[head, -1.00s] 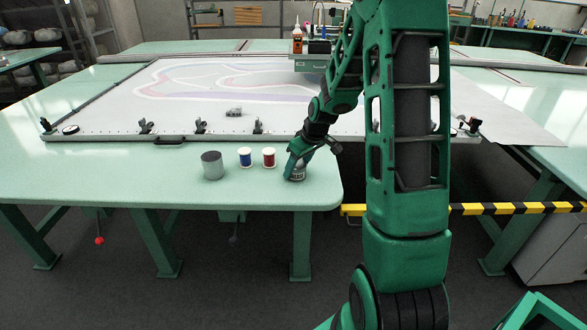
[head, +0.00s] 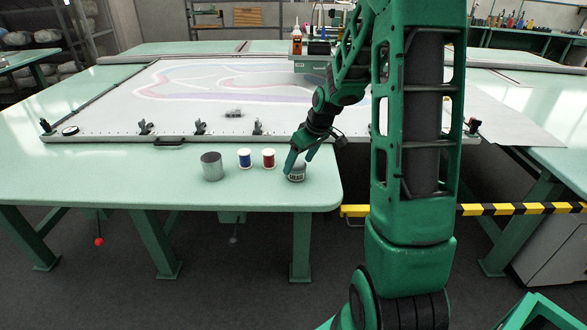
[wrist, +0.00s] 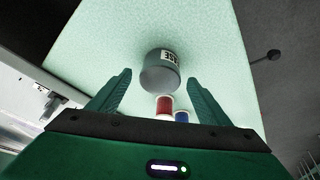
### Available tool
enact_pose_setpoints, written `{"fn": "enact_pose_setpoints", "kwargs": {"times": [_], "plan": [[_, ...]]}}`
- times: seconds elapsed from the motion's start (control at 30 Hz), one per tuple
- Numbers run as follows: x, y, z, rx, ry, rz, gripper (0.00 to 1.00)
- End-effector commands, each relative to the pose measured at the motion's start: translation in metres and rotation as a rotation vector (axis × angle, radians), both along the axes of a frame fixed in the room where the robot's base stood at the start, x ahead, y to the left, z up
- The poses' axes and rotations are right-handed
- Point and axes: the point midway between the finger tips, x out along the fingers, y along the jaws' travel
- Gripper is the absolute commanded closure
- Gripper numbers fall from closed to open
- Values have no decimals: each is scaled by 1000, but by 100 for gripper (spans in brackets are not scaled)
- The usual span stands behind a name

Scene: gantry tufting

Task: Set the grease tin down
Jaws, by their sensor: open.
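The grease tin (head: 297,173), a small grey tin with a dark-lettered white label, stands upright on the green table near its front right corner. It also shows in the wrist view (wrist: 161,72), ahead of the fingertips and between their lines. My gripper (head: 297,160) is just above and beside the tin in the head view. In the wrist view its two fingers (wrist: 160,85) are spread wide, with nothing between them touching the tin. The fingers partly cover the tin's top in the head view.
A red spool (head: 268,158), a blue spool (head: 245,159) and a grey cup (head: 212,166) stand left of the tin. The frame (head: 109,138) with clamps lies behind them. The table's front edge is close to the tin. Bare tabletop lies further left.

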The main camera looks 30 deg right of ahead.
Motion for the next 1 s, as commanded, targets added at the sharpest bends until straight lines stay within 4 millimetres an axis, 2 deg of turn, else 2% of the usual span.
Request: {"fn": "enact_pose_setpoints", "kwargs": {"times": [0.1,0.3,0.57,0.67,0.77,1.0], "plan": [[-9,-2,25,-2,-6,0,29],[-22,-4,57,-2,-2,0,29],[-33,-4,77,0,2,-2,29],[-48,-1,83,-3,24,-32,29],[-81,6,91,-4,71,-102,29],[-201,28,107,14,225,-377,29]]}}
